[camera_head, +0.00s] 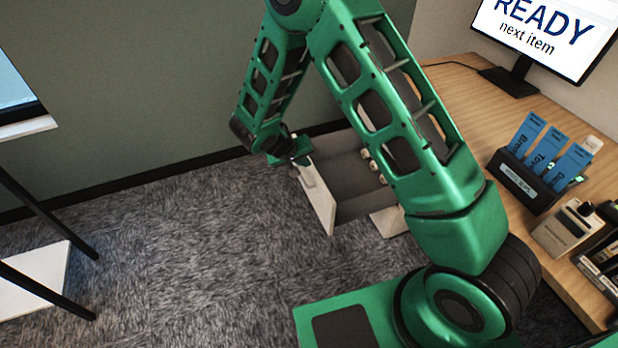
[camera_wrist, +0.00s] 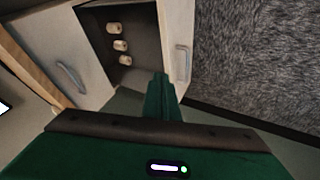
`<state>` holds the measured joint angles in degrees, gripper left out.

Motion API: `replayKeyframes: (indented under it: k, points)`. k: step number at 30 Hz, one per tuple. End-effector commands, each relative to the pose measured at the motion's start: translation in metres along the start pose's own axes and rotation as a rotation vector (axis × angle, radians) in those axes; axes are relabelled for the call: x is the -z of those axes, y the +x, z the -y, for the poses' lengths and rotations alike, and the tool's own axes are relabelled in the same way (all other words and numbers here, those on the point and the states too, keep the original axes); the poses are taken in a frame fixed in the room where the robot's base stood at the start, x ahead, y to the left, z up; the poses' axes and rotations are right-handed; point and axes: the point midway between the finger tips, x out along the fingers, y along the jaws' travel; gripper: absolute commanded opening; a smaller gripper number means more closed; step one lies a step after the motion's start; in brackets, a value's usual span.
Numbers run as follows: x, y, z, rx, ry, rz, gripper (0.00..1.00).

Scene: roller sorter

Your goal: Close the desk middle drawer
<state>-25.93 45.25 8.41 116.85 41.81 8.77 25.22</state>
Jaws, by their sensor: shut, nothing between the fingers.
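A desk drawer stands open, its pale front panel (camera_head: 318,202) pulled away from the desk over the carpet. In the wrist view its front (camera_wrist: 178,30) has a light bar handle on the outer face, and the grey inside (camera_wrist: 98,30) holds several small beige rolls. My gripper (camera_head: 300,158) is shut and empty at the far end of the drawer front. In the wrist view the shut fingers (camera_wrist: 160,82) overlap the drawer's near end, close to the front panel. I cannot tell whether they touch it.
The wooden desk top (camera_head: 462,95) carries a monitor (camera_head: 540,35), a black holder with blue cards (camera_head: 525,180) and a beige device (camera_head: 566,228). Another pale front with a handle (camera_wrist: 72,78) shows beside the open drawer. Carpet (camera_head: 190,250) left of the drawer is clear.

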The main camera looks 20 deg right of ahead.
Motion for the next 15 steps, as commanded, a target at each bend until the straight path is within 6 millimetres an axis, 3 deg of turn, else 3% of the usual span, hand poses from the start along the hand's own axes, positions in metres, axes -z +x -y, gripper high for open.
replayKeyframes:
  k: [1, 3, 6, 15]
  points:
    - [-0.007, 0.007, 0.019, 0.004, -0.019, -0.013, 0.00]
    - [-0.011, 0.013, 0.039, 0.011, -0.035, -0.035, 0.00]
    - [-0.017, 0.018, 0.058, 0.019, -0.048, -0.056, 0.00]
    - [-0.020, 0.037, 0.069, 0.022, -0.055, -0.066, 0.00]
